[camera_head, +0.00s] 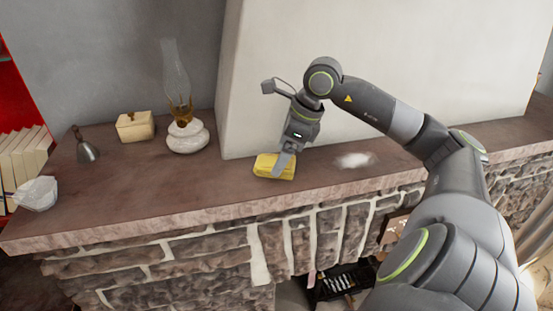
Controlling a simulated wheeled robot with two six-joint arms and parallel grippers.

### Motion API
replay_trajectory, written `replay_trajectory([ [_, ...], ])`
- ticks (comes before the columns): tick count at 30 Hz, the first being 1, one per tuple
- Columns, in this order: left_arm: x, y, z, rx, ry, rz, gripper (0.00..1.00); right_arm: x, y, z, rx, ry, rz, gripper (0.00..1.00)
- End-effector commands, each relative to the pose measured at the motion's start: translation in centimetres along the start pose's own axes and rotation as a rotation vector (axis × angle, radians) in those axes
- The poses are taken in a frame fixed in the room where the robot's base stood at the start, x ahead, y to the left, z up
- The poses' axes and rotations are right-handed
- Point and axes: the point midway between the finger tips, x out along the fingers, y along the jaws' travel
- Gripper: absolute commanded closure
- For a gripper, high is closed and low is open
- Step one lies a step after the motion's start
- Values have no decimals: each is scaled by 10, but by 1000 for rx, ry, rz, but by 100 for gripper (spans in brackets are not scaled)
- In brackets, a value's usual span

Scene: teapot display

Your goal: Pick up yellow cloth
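The yellow cloth (264,166) is a small folded block lying on the brown mantel ledge (215,186), just in front of the white chimney wall. My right arm reaches in from the right. Its gripper (282,166) points down over the cloth, with a grey finger in front of the cloth's middle. The second finger is hidden, so I cannot tell whether the gripper is open or shut on the cloth. My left gripper is not in view.
A white powdery patch (355,160) lies on the ledge right of the cloth. To the left stand an oil lamp (187,137), a cream box (135,126), a small bell (86,151) and a crumpled white object (36,194). The ledge's front edge drops to stonework.

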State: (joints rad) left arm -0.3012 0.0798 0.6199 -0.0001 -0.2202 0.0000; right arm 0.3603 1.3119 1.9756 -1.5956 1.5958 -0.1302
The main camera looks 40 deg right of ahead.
Motion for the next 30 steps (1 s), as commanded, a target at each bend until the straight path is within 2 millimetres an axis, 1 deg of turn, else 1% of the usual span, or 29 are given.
replay_trajectory([
  [1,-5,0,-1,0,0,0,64,4,1,1,0,-2,5,18],
  [6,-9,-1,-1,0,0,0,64,17,0,0,0,0,2,18],
  [15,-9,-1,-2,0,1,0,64,21,0,0,0,1,-1,18],
  [16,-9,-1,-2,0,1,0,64,21,0,0,0,1,-1,19],
  [27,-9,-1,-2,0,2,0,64,21,0,0,0,1,-1,68],
  [28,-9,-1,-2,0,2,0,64,20,0,0,0,1,-1,70],
  [30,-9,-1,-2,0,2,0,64,20,0,0,0,0,-1,70],
])
